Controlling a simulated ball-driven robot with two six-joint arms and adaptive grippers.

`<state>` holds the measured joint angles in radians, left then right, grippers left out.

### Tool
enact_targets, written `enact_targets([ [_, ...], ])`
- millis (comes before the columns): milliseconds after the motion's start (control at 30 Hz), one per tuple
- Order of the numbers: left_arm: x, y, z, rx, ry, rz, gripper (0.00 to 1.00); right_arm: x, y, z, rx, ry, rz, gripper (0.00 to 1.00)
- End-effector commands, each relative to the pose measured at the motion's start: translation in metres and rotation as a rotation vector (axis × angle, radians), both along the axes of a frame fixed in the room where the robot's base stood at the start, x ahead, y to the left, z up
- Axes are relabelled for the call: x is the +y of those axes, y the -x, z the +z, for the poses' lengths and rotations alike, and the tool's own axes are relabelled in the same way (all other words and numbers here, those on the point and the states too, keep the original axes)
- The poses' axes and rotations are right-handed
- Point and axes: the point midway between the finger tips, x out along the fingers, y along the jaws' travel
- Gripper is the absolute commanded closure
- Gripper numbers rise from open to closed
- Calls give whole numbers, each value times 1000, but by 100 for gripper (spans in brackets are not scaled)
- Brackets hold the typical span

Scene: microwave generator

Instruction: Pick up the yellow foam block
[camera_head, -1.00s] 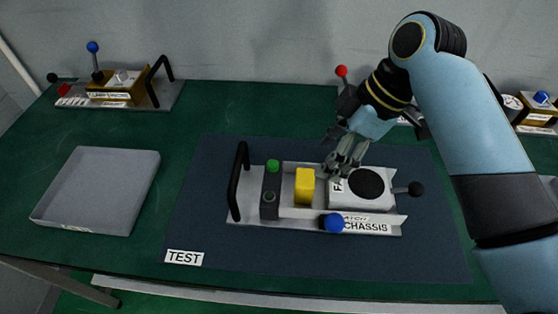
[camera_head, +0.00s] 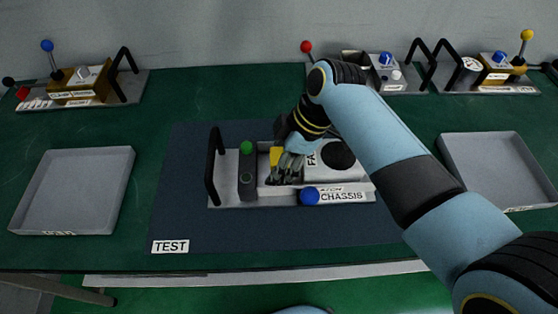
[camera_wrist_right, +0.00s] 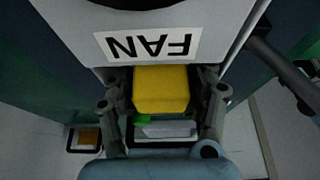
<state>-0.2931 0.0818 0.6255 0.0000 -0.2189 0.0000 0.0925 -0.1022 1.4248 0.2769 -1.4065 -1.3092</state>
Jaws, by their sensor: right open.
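The yellow foam block (camera_head: 275,156) sits in the grey chassis (camera_head: 226,192), between the dark panel with the green knob and the white FAN unit. My right gripper (camera_head: 285,177) is down at the block and hides much of it in the head view. In the right wrist view the block (camera_wrist_right: 160,90) lies between the two open fingers (camera_wrist_right: 163,105), one on each side. I cannot tell whether the fingers touch it. My left gripper is not in view.
The FAN unit (camera_head: 340,155) is close beside the gripper. Empty grey trays stand at left (camera_head: 75,190) and right (camera_head: 495,170). Other assemblies line the back.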

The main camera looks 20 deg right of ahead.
Motion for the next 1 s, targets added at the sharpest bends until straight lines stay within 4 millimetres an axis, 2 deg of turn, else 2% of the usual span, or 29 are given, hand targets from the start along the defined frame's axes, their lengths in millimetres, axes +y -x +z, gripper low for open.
enact_targets([
  [33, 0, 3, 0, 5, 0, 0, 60, 0, 0, 0, 0, 0, 0, 42],
  [233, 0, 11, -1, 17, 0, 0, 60, 0, 0, 0, 1, 0, 0, 68],
  [633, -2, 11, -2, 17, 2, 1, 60, 0, 0, 5, 0, 0, 1, 68],
  [767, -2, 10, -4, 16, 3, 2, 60, 0, 0, 19, -3, -1, 0, 68],
  [867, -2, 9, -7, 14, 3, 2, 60, 0, -1, 37, -4, -2, 0, 68],
  [1000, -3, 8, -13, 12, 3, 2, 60, -29, 0, 54, -3, 7, 0, 68],
])
